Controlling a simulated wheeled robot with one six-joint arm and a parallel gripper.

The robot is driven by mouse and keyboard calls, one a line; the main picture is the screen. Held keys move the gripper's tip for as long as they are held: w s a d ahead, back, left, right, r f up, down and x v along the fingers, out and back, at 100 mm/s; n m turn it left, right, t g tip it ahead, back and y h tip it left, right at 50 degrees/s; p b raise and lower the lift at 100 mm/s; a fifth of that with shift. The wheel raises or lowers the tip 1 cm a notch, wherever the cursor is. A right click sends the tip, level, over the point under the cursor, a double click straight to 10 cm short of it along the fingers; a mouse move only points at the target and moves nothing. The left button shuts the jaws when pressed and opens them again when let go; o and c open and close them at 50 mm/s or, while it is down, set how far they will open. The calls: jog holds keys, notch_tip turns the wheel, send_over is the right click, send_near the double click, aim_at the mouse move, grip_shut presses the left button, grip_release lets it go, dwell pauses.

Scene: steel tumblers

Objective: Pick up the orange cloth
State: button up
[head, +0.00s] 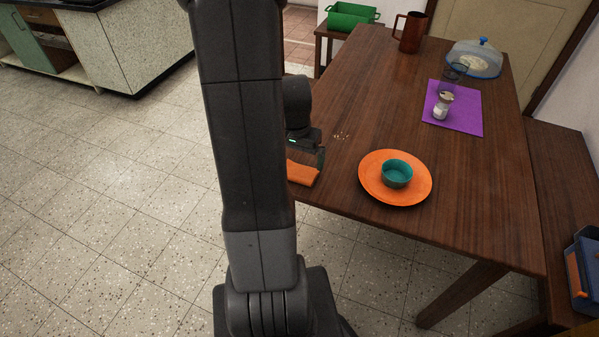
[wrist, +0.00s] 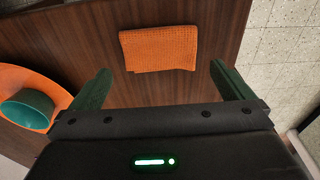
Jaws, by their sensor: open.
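The orange cloth (wrist: 158,49) lies folded and flat on the wooden table, close to the table's edge. In the head view the cloth (head: 303,174) shows only in part, since my arm hides its left side. My gripper (wrist: 160,80) is open, with its two green fingers spread wide. In the wrist view the cloth appears between and beyond the fingertips, and nothing is between the jaws. In the head view my gripper (head: 308,152) is by the cloth, its fingers mostly hidden.
An orange plate (head: 379,195) with a teal bowl (head: 397,174) stands right of the cloth. Crumbs (head: 342,136) lie behind. A purple mat (head: 464,122) with a small jar (head: 442,106), a brown pitcher (head: 410,32) and a covered dish (head: 474,60) are farther back.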

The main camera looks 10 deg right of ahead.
aim_at(299, 170)
notch_tip(299, 170, down, 5)
jog(key=shift+w+d+r, duration=0.1)
jog(key=shift+d, duration=0.05)
jog(key=c, duration=0.7)
jog(key=shift+c, duration=0.2)
notch_tip(299, 170, up, 10)
jog(key=shift+p, duration=0.4)
